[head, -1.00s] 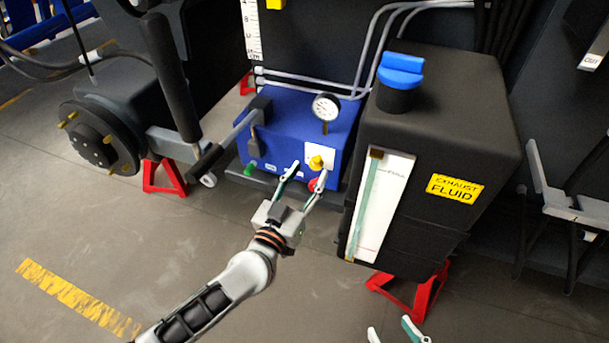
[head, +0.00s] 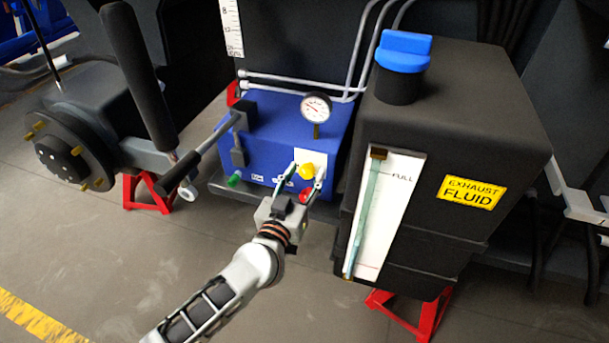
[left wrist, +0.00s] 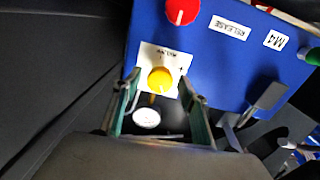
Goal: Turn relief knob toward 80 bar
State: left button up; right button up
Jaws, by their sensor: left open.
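The yellow relief knob (head: 307,170) sits on a white label plate (head: 311,158) on the front of the blue hydraulic box (head: 268,160). In the left wrist view the yellow knob (left wrist: 160,79) has a pale pointer mark and shows between my finger tips. My left gripper (head: 306,176) is open in front of the knob, one finger on each side in the picture; I cannot tell whether they touch it. A round pressure gauge (head: 316,108) stands on top of the box; its reading is too small to tell. My right gripper is out of view.
A red knob (head: 305,196) is close below the yellow one. A green knob (head: 234,180) and a black-gripped lever (head: 205,150) are at the box's left. The black exhaust fluid tank (head: 465,120) stands close on the right.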

pick_arm(q)
jog(key=shift+w, duration=0.1)
jog(key=c, duration=1.1)
jog(key=shift+r+n, duration=0.15)
jog(key=shift+n, duration=0.15)
